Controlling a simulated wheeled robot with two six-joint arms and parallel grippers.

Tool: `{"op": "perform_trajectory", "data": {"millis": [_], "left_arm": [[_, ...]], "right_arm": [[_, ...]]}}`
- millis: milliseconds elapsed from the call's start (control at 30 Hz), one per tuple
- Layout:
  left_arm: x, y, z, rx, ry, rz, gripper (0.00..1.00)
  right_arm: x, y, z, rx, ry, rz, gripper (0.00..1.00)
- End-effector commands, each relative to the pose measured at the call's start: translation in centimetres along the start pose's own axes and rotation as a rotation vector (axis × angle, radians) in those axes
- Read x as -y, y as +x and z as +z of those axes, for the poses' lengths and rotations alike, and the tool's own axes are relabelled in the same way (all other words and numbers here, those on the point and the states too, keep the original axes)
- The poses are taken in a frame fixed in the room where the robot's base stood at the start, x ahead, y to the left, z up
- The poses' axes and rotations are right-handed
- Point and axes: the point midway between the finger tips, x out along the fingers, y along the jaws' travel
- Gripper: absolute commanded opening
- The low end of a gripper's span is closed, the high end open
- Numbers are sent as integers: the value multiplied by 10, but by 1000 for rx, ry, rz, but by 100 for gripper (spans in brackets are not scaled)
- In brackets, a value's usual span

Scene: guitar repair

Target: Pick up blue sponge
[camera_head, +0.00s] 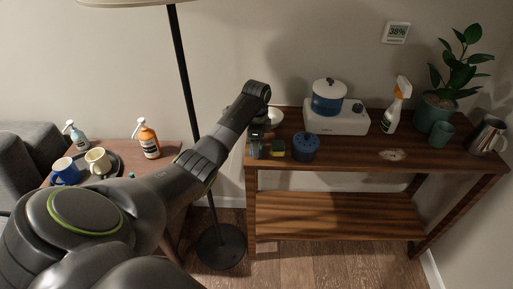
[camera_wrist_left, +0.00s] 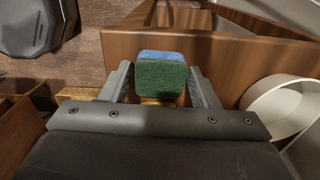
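The blue sponge (camera_wrist_left: 162,56) has a blue side and a dark green side. In the left wrist view it is between the fingertips of my left gripper (camera_wrist_left: 161,80), its edges very close to both fingers. Whether they press on it or leave a small gap I cannot tell. In the head view my left gripper (camera_head: 258,140) is at the left end of the wooden shelf's top (camera_head: 350,157). The sponge is mostly hidden by my gripper there. My right gripper is not in either view.
A yellow and dark sponge (camera_head: 278,148) and a round blue container (camera_head: 305,147) are just right of my gripper. A white bowl (camera_head: 275,117) is behind it. A white appliance with a blue pot (camera_head: 328,97) and a spray bottle (camera_head: 396,105) are farther right. A black lamp pole (camera_head: 183,70) is left.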

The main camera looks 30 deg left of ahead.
Motion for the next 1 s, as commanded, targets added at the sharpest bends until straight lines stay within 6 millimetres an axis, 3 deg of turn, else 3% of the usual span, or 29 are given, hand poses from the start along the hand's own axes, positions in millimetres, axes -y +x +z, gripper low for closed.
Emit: {"op": "perform_trajectory", "data": {"millis": [33, 233, 567, 667, 967, 1000], "left_arm": [[0, 0, 0, 0, 0, 0, 49], [0, 0, 0, 0, 0, 0, 23], [0, -4, 0, 0, 0, -1, 23], [1, -16, 0, -1, 0, -4, 23], [1, -78, 0, -1, -1, -4, 23], [1, -87, 0, -1, -1, -2, 23]], "right_arm": [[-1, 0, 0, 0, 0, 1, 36], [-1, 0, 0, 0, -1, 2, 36], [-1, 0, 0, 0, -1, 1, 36], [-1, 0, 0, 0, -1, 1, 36], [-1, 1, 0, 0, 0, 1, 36], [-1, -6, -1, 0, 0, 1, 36]]}}
